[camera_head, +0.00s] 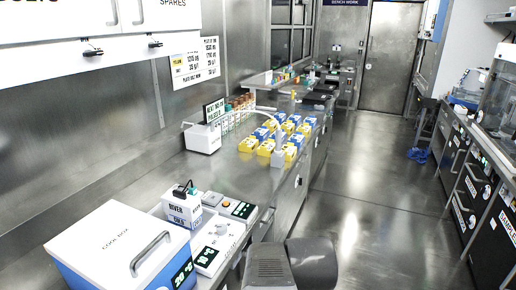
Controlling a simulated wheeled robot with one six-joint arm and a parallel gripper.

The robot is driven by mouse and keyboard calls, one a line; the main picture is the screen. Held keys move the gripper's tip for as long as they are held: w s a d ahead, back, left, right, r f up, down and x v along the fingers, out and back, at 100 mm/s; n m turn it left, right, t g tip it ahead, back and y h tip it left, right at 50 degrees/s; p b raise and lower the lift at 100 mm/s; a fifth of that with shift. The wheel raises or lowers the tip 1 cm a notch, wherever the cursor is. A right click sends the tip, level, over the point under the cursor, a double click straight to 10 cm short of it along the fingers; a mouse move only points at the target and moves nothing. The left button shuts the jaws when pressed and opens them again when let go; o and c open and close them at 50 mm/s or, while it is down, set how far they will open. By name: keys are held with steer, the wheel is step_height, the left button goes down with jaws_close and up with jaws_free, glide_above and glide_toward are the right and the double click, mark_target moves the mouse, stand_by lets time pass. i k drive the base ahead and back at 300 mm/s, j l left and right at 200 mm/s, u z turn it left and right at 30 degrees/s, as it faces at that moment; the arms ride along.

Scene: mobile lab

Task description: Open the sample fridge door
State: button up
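A black-fronted unit (492,243) stands at the lower right edge, under the right bench. A white label (508,238) on it seems to begin with "SAMPLE", and the picture edge cuts it off. This may be the sample fridge; the part of its front that shows looks closed, and I cannot make out its whole door or handle. Grey rounded parts of my own arm show at the bottom middle, over the floor and well left of that unit. My gripper's fingers are not in view.
The left steel bench (235,170) holds a white and blue cool box (110,245) with a grey handle, small devices, and several yellow and blue boxes. The aisle floor (375,215) is clear, except for a blue item (418,155) by the right cabinets. A closed door (390,60) stands at the back.

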mark_target(491, 256)
steer(key=z, duration=1.9)
